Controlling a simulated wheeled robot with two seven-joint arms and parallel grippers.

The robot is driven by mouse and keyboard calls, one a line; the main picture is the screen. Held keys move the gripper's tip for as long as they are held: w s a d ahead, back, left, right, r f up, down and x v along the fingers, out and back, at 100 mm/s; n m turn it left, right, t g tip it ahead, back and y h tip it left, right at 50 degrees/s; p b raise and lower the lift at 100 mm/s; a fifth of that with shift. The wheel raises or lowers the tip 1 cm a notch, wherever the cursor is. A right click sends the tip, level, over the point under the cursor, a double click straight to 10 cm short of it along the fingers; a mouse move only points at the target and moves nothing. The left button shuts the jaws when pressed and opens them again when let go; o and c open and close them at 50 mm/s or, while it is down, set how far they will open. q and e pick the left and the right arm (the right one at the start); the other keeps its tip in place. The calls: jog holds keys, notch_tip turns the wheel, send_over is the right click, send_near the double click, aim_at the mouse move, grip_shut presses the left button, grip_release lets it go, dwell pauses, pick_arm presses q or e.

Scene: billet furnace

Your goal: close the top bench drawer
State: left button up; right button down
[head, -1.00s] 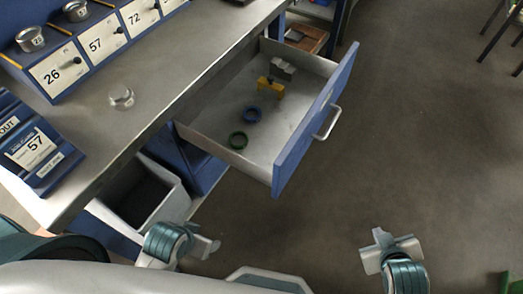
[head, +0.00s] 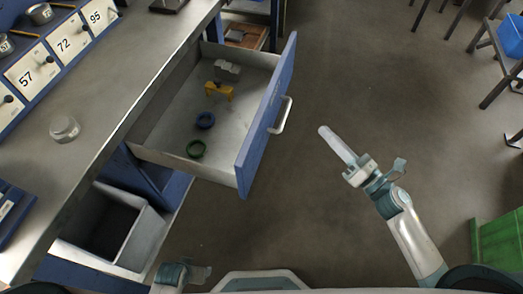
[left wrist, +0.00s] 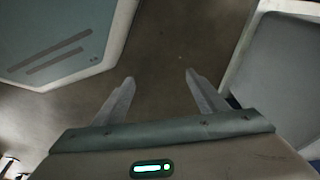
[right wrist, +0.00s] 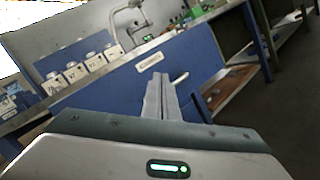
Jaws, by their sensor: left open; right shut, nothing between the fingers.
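The top bench drawer (head: 225,135) is pulled out from the bench, with its blue front panel (head: 267,115) and bar handle (head: 282,114) facing right in the head view. My right gripper (head: 326,132) is shut and empty, in front of the panel and apart from the handle. In the right wrist view its fingers (right wrist: 160,78) point towards the blue front (right wrist: 195,50). My left gripper (left wrist: 157,75) is open and empty, low beside the bench.
The bench top (head: 110,110) holds a clear jar (head: 64,128) and numbered boxes (head: 72,44). A green crate (head: 497,242) is at the lower right. The floor right of the drawer is largely clear.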

pick_arm(q)
notch_tip(320, 180, down, 6)
jog(key=s, duration=0.2)
jog(key=shift+s+a+f, duration=0.2)
jog(key=shift+s+f, duration=0.05)
pick_arm(e)
jog(key=s+a+f+n+g+y, duration=0.2)
jog(key=s+f+n+g+y, duration=0.3)
jog(key=n+g, duration=0.4)
jog(key=s+n, duration=0.1)
jog(key=n, duration=0.4)
jog(key=shift+g, duration=0.3)
jog(key=shift+a, duration=0.2)
jog(key=p, duration=0.5)
send_near(260, 149)
jog(key=x, duration=0.6)
jog(key=shift+a+r, duration=0.2)
pick_arm(q)
jog(key=w+d+r+t+h, duration=0.1)
jog(key=w+d+r+t, duration=0.1)
jog(key=w+d+t, duration=0.1)
jog(key=shift+w+d, duration=0.45)
jog(key=shift+d, duration=0.1)
pick_arm(e)
jog(key=shift+a, duration=0.15)
